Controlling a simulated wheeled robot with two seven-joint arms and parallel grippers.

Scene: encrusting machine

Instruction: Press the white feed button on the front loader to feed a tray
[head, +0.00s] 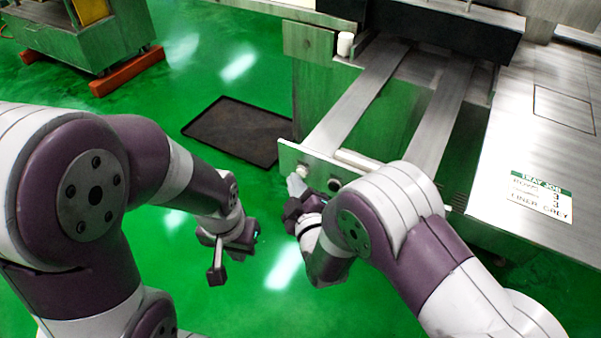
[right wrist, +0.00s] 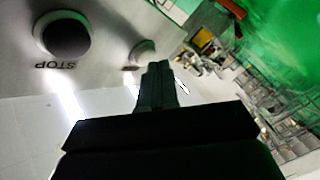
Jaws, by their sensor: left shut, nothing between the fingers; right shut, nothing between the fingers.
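The front loader's end panel (head: 288,156) carries a small white button (head: 303,170) and a dark round button (head: 334,184) to its right. In the right wrist view the dark button (right wrist: 65,35) has the word STOP beside it, and the lighter round button (right wrist: 143,52) is close to my fingertips. My right gripper (head: 295,186) is shut and empty, just in front of the panel by the white button. Its fingertips (right wrist: 158,72) appear close below that button; I cannot tell whether they touch. My left gripper (head: 217,271) is shut and empty, hanging over the floor to the left.
Two metal rails (head: 360,97) run back from the panel to the machine. A metal table (head: 540,130) with a tray label (head: 540,190) stands at the right. A dark flat mat or tray (head: 240,130) lies on the green floor. A green-sided cart (head: 80,40) is at the far left.

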